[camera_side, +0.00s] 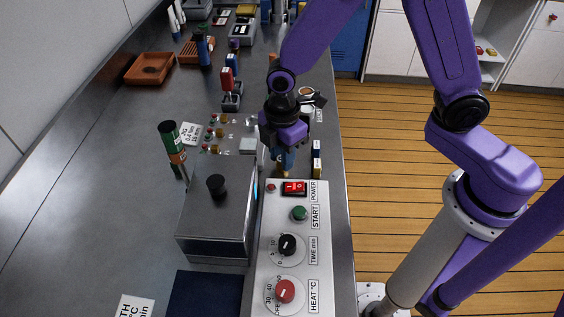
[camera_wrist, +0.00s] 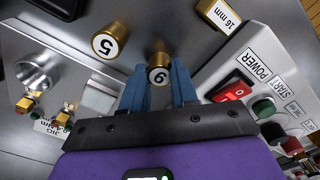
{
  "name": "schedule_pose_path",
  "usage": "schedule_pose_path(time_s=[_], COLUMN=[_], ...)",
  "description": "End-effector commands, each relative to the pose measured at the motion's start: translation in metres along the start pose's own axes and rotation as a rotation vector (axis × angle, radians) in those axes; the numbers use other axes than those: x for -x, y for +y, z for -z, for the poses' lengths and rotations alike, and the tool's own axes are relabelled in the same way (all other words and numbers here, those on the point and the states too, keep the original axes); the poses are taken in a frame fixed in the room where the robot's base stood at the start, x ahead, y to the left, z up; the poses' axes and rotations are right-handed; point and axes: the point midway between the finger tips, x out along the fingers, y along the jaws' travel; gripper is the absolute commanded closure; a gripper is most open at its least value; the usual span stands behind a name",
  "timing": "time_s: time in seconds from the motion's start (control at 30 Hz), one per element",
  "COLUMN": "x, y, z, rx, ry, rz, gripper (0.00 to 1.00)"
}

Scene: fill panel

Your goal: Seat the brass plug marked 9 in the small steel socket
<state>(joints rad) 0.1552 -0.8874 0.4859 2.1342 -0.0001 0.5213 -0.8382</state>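The brass plug marked 9 (camera_wrist: 159,74) is between the tips of my gripper's blue fingers (camera_wrist: 160,86) in the wrist view. The fingers are close together, with a gap about as wide as the plug, and look shut on it. In the side view the brass end of the plug (camera_side: 283,173) shows below my gripper (camera_side: 284,158). I cannot tell whether it is clear of the surface. A round, flared steel socket (camera_wrist: 35,76) shows at the left of the wrist view. Its size against other sockets cannot be told.
A brass plug marked 5 (camera_wrist: 109,41) stands left of my fingers; another brass piece (camera_wrist: 220,15) bears a 16 mm label. The control panel (camera_side: 318,220) and a steel box with black knob (camera_side: 225,205) are close by.

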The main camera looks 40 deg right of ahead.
Motion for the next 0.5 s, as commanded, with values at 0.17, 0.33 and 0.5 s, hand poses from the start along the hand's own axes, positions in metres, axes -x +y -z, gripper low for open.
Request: schedule_pose_path(time_s=[0.17, 0.33, 0.5], x=[0.0003, 0.0007, 0.0065], y=[0.0001, 0.0002, 0.0004], z=[0.0001, 0.0002, 0.0005], rx=[0.0, 0.0, 0.0], ry=[0.0, 0.0, 0.001], rz=[0.0, -0.001, -0.001], gripper=[1.0, 1.0, 1.0])
